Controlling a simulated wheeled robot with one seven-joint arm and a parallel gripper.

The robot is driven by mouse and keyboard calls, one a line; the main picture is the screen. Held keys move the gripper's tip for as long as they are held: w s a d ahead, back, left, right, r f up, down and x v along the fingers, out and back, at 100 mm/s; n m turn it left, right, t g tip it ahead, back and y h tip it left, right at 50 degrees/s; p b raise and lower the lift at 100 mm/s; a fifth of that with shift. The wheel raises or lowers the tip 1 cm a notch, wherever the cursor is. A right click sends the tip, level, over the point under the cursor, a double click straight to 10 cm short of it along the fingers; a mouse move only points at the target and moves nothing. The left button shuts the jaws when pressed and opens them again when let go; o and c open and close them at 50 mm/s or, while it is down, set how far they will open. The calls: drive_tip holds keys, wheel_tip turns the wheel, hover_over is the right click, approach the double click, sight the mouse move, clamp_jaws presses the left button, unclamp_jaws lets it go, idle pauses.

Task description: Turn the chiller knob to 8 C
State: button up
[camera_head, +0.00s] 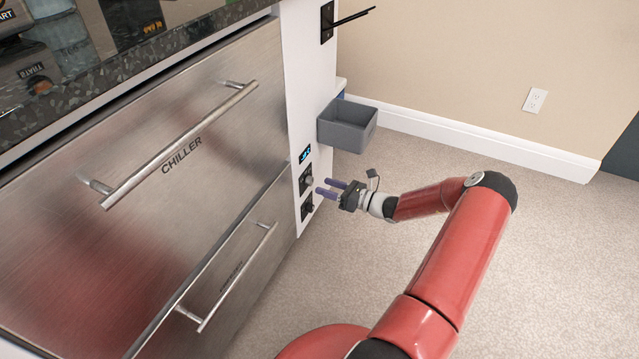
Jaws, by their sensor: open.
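The chiller (188,130) is a steel drawer front marked CHILLER at the left. On the white panel at its right edge are a small lit blue display (304,154), an upper knob (307,180) and a lower knob (307,207). The display digits are too small to read, and so are the knob markings. My gripper (324,187) points left at the panel, its two purple fingers open and close to the upper knob. I cannot tell whether the fingertips touch it.
A grey open bin (348,125) is fixed on the panel's side above my gripper. A black hook (345,20) juts out higher up. Drawer handles (180,147) stick out at the left. The carpet (540,270) at the right is clear.

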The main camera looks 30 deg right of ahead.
sight(312, 182)
drive_tip(key=shift+x, duration=1.8)
drive_tip(key=c, duration=1)
